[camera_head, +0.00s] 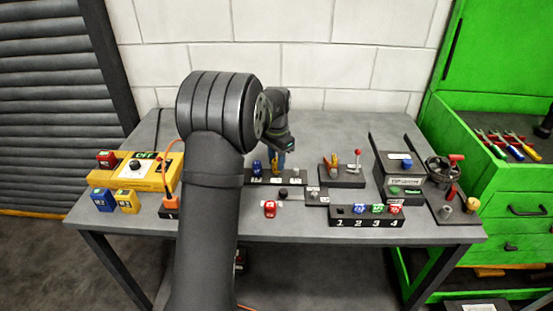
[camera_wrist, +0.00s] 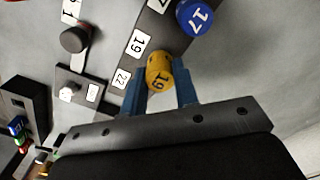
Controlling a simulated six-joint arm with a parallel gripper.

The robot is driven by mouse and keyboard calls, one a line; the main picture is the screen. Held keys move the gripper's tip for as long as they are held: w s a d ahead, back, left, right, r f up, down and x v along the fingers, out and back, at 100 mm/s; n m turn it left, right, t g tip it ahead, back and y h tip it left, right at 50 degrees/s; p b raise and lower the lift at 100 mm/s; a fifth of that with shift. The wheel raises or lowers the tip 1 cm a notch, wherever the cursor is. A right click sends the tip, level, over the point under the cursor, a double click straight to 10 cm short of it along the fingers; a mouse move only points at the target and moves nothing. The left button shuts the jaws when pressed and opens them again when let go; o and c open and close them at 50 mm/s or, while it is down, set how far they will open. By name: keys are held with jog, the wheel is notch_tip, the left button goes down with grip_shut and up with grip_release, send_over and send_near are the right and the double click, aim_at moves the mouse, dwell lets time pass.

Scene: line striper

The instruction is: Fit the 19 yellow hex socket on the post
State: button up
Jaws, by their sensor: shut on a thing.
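The yellow hex socket (camera_wrist: 158,70), marked 19, is between the blue fingers of my gripper (camera_wrist: 160,88) in the wrist view. My gripper is shut on it. The socket is over or at the place labelled 19 on the dark rack (camera_wrist: 118,98); I cannot tell if it touches the rack. In the head view my gripper (camera_head: 279,158) is at this rack, partly behind my arm. A blue socket (camera_wrist: 195,17) marked 17 stands beside it. A small pale post (camera_wrist: 67,94) rises from a dark labelled block; it seems to be the grey post (camera_head: 314,191) in the head view.
A dark round knob (camera_wrist: 75,38) is close to the post. A numbered tray (camera_head: 365,224) with coloured pieces lies at the front. A yellow box (camera_head: 133,170) is at the left, and a valve wheel (camera_head: 443,168) at the right.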

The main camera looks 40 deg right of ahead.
jog(key=shift+f, duration=0.55)
jog(key=o, duration=1.3)
jog(key=shift+r, duration=3.5)
jog(key=shift+f, duration=0.15)
jog(key=shift+f, duration=3.4)
jog(key=shift+r, duration=0.1)
